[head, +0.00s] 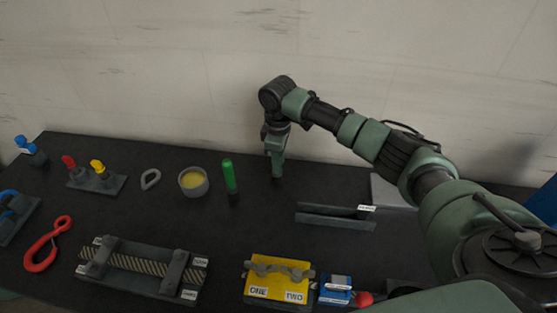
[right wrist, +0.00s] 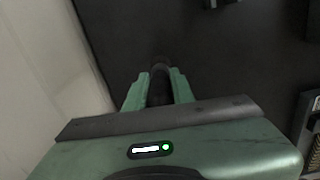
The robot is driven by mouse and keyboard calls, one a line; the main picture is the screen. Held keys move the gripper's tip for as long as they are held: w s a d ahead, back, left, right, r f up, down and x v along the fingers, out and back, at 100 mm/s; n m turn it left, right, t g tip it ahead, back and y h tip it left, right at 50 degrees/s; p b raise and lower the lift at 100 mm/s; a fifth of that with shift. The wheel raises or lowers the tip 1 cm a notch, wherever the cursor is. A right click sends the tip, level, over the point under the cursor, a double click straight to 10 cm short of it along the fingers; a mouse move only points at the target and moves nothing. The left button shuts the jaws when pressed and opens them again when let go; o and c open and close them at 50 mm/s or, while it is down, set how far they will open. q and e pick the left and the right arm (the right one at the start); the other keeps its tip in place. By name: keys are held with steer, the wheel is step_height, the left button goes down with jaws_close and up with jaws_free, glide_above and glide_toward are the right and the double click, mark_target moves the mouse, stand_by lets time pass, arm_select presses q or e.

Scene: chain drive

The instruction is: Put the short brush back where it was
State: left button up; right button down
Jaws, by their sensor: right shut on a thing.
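My right gripper (head: 276,160) points down over the back middle of the dark table. It is shut on a slim dark round thing (right wrist: 159,86), which fits the short brush. Its dark lower end (head: 277,180) shows just below the fingers, and the rest is hidden between them. I cannot tell whether this end touches the table. A green-handled brush-like thing (head: 230,176) with a dark lower end stands to the left of the gripper, apart from it. My left gripper is not in view.
A cup of yellow stuff (head: 193,182) and a grey ring (head: 151,179) are farther left. A grey channel (head: 335,216) lies right of the gripper. In front are a chain fixture (head: 143,268), a yellow block (head: 277,280) and a red hook (head: 43,249). The wall is close behind.

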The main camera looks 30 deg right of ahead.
steer(key=shift+f, duration=0.15)
steer(key=c, duration=1.2)
jaws_free()
step_height(320, 180, up, 11)
steer(key=shift+w+r+b, duration=0.1)
steer(key=shift+b, duration=1.1)
steer(key=shift+r, duration=0.6)
